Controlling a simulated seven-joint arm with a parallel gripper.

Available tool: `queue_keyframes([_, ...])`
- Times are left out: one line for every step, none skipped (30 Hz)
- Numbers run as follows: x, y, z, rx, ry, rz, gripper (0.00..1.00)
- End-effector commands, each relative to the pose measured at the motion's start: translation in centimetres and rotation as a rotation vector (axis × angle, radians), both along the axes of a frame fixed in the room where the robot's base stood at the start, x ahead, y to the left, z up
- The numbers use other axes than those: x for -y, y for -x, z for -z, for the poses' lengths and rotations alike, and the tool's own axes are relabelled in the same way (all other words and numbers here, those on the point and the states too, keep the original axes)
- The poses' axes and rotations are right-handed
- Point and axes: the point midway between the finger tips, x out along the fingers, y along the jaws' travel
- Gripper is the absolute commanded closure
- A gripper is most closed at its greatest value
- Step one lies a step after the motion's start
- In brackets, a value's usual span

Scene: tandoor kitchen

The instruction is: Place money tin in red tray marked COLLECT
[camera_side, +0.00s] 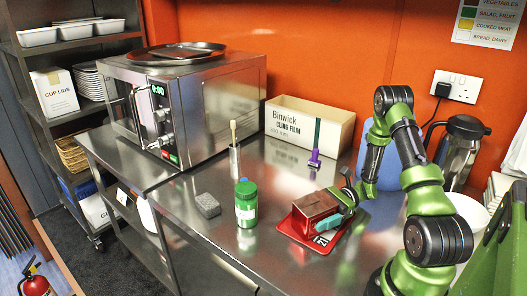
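The money tin, a dark red metal box (312,208), is over the red tray (292,233) on the steel counter. I cannot tell whether it rests on the tray or hangs just above it. Part of the tray's white marking shows at its front right, but I cannot read it. My gripper (335,208) is at the tin's right end. One teal finger lies along the tin's near side. The other finger is hidden behind the tin, so how tightly they close is unclear.
A green-lidded jar (245,204) and a grey sponge (207,205) stand left of the tray. Behind are a brush in a steel holder (234,160), a cling film box (300,128) and a steel oven (190,108). A steel jug (457,155) stands at the right.

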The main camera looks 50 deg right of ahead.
Motion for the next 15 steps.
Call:
queue_keyframes([0.0, 0.0, 0.0, 0.000, 0.000, 0.000, 0.00])
queue_keyframes([0.0, 0.0, 0.0, 0.000, 0.000, 0.000, 0.00])
queue_keyframes([0.0, 0.0, 0.0, 0.000, 0.000, 0.000, 0.00])
queue_keyframes([0.0, 0.0, 0.0, 0.000, 0.000, 0.000, 0.00])
queue_keyframes([0.0, 0.0, 0.0, 0.000, 0.000, 0.000, 0.00])
queue_keyframes([0.0, 0.0, 0.0, 0.000, 0.000, 0.000, 0.00])
queue_keyframes([0.0, 0.0, -0.1, 0.000, 0.000, 0.000, 0.00])
queue_keyframes([0.0, 0.0, -0.2, 0.000, 0.000, 0.000, 0.00])
queue_keyframes([0.0, 0.0, -0.4, 0.001, 0.000, 0.000, 0.00])
queue_keyframes([0.3, 0.1, -0.3, 0.000, 0.000, 0.002, 0.00])
queue_keyframes([0.6, 0.2, -0.3, 0.000, 0.000, 0.002, 0.00])
queue_keyframes([1.2, 0.4, -0.3, 0.001, -0.001, 0.004, 0.00])
queue_keyframes([1.6, 0.6, -0.3, 0.001, 0.000, 0.004, 0.00])
queue_keyframes([2.1, 0.8, -0.3, 0.001, 0.001, 0.005, 0.00])
queue_keyframes([2.8, 1.2, -0.3, 0.000, 0.000, 0.005, 0.00])
